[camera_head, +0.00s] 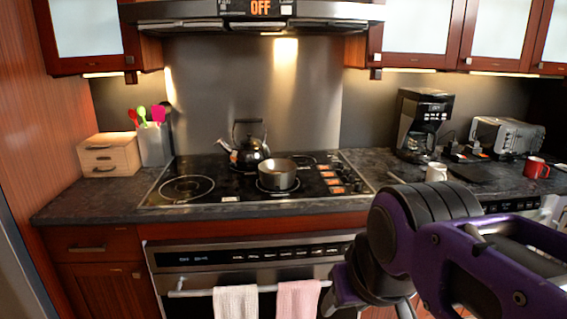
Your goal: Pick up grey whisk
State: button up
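I cannot make out a grey whisk anywhere in this view. A grey utensil holder (155,146) stands on the left counter against the back wall, with red, green and pink utensil heads sticking out of the top. My purple and black arm reaches in from the lower right, in front of the oven and the right counter. Its dark end is low in the picture, right of the pink towel, and is cut off by the bottom edge. The fingers are not clear enough to tell whether they are open or shut.
A wooden box (107,155) sits left of the holder. A black kettle (250,152) and a steel pot (277,175) stand on the stove. A coffee maker (421,124), white mug (436,172), toaster (507,136) and red mug (537,168) stand on the right counter. The left counter's front is clear.

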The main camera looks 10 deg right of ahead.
aim_at(397, 179)
jog(key=i+l, duration=0.2)
jog(key=l, duration=0.2)
jog(key=i+l+u, duration=0.1)
jog(key=i+l, duration=0.35)
jog(key=l, duration=0.3)
jog(key=i+l+u, duration=0.1)
jog(key=l, duration=0.3)
jog(key=i, duration=0.1)
